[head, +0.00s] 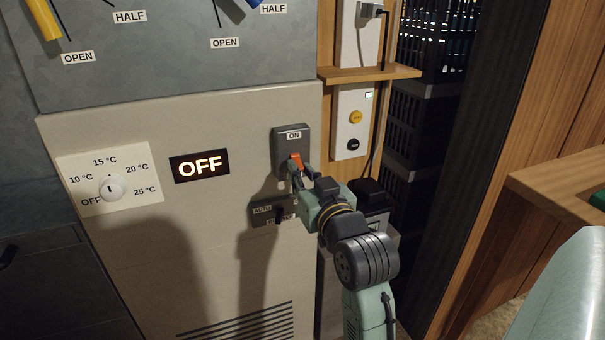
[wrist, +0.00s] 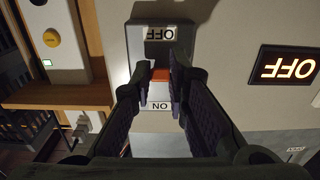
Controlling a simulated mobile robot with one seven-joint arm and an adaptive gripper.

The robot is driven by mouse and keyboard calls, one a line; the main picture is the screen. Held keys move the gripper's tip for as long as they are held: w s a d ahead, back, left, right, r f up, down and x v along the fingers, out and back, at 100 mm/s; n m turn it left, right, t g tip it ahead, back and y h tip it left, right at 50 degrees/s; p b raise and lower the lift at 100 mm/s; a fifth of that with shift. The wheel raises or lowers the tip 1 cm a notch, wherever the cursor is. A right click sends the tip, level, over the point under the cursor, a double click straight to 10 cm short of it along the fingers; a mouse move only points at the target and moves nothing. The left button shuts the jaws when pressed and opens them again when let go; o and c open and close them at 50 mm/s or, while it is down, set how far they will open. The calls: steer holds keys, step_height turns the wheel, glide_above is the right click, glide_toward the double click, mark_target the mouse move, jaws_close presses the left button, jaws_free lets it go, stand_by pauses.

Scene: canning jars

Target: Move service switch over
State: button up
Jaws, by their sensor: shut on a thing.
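The service switch is a dark grey plate (head: 291,144) on the beige cabinet front, with an ON label at its top and an orange lever (head: 295,159). In the wrist view the plate (wrist: 178,20) appears upside down, with OFF and ON labels and the orange lever (wrist: 160,74) between them. My gripper (head: 298,171) reaches the switch from the lower right. Its fingers (wrist: 161,92) are shut on the orange lever, one on each side. The fingers hide part of the plate's lower half in the head view. A lit display (head: 200,166) left of the switch reads OFF.
A temperature dial (head: 113,187) is at the left. An AUTO selector (head: 276,211) sits just below the switch, partly behind my arm. A wooden shelf (head: 370,74) and a panel with yellow and black buttons (head: 353,132) are at the right.

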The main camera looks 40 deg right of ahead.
mark_target(298, 162)
jaws_close()
steer(key=shift+r, duration=0.15)
step_height(298, 162, up, 2)
steer(key=g+y+p, duration=0.1)
steer(key=g+p, duration=0.1)
steer(key=p, duration=0.5)
steer(key=shift+s+a+g, duration=0.1)
steer(key=shift+g, duration=0.3)
steer(key=r+g+p, duration=0.1)
steer(key=p, duration=0.3)
steer(key=g+y+p, duration=0.1)
steer(key=g+p, duration=0.1)
steer(key=p, duration=0.2)
steer(key=shift+r+p, duration=0.35)
steer(key=g+y+p, duration=0.1)
steer(key=g+p, duration=0.1)
steer(key=p, duration=0.1)
steer(key=shift+r+g, duration=0.15)
steer(key=shift+g, duration=0.25)
steer(key=shift+w+d+r+g+y+p, duration=0.1)
steer(key=shift+w+d+g+y+p, duration=0.15)
steer(key=shift+g, duration=0.4)
steer(key=shift+w+r+g+y+p, duration=0.1)
steer(key=shift+g+y+p, duration=0.2)
steer(key=shift+g, duration=0.35)
